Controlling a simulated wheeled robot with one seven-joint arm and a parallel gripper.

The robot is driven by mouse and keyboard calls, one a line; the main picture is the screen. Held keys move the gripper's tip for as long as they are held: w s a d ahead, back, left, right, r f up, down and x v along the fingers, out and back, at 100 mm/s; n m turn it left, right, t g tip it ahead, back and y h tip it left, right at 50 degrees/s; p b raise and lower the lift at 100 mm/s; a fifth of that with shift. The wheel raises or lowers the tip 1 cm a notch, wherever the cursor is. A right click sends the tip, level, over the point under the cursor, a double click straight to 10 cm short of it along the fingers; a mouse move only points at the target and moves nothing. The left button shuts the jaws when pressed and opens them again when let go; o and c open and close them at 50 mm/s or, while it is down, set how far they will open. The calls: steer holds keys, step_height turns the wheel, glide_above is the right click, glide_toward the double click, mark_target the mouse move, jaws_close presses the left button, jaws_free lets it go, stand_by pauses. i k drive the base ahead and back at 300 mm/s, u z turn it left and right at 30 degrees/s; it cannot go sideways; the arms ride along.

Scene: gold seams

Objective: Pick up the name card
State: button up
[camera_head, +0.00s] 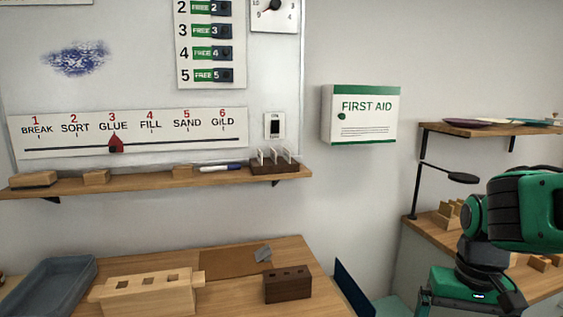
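Several small white cards (263,157) stand upright in a dark wooden holder (275,168) at the right end of the wall shelf. They may be the name cards, but they are too small for me to read any name. My own green and black arm shows at the right edge, in front of the side counter and well apart from the cards. My gripper is not in view.
The wall shelf (150,184) also carries wooden blocks (97,177) and a marker (220,168). Below, a bench holds a grey tray (50,285), a pale slotted block (145,293) and a dark slotted block (288,285). A first aid box (360,117) hangs right of the shelf.

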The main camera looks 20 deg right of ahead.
mark_target(286, 153)
steer(key=u, duration=0.9)
steer(key=k, duration=0.7)
steer(key=z, duration=0.55)
steer(key=i, duration=1)
steer(key=u, duration=0.05)
